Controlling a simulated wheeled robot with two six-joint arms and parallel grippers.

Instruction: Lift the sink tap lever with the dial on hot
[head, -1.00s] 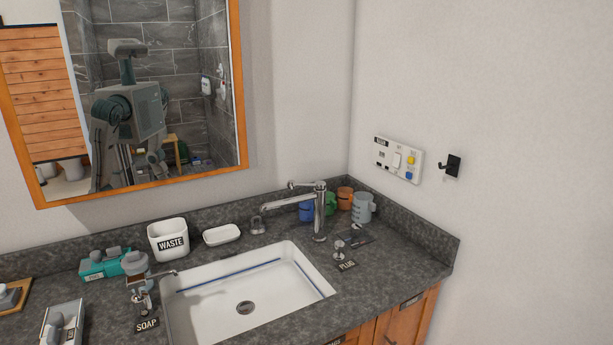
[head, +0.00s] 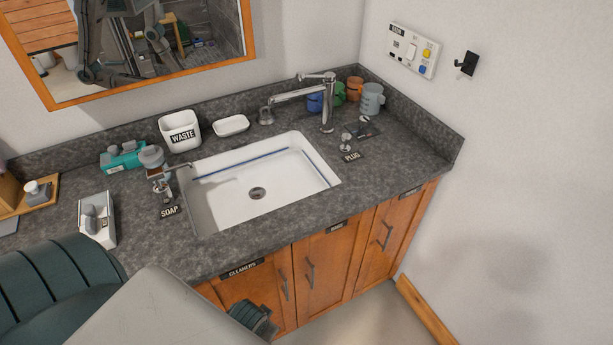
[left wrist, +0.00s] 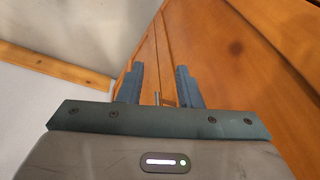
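The chrome sink tap (head: 327,118) stands at the right back corner of the white sink (head: 212,211), its spout reaching left. A lever (head: 316,77) lies across its top and looks level. A small chrome knob (head: 346,141) by the PLUG label and a dark plate (head: 365,131) sit to its right. I cannot make out a dial or its hot mark. My left gripper (left wrist: 160,85) is open and empty in the left wrist view, facing the wooden cabinet. In the head view it shows only partly, low before the cabinet doors, well below the tap. My right gripper is out of view.
Several mugs (head: 372,99) stand close behind the tap. A waste cup (head: 180,131), soap dish (head: 231,125) and soap dispenser (head: 163,190) line the sink's back and left. Cabinet doors with bar handles (head: 310,272) are below. A switch panel (head: 413,50) and hook (head: 466,63) are on the wall.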

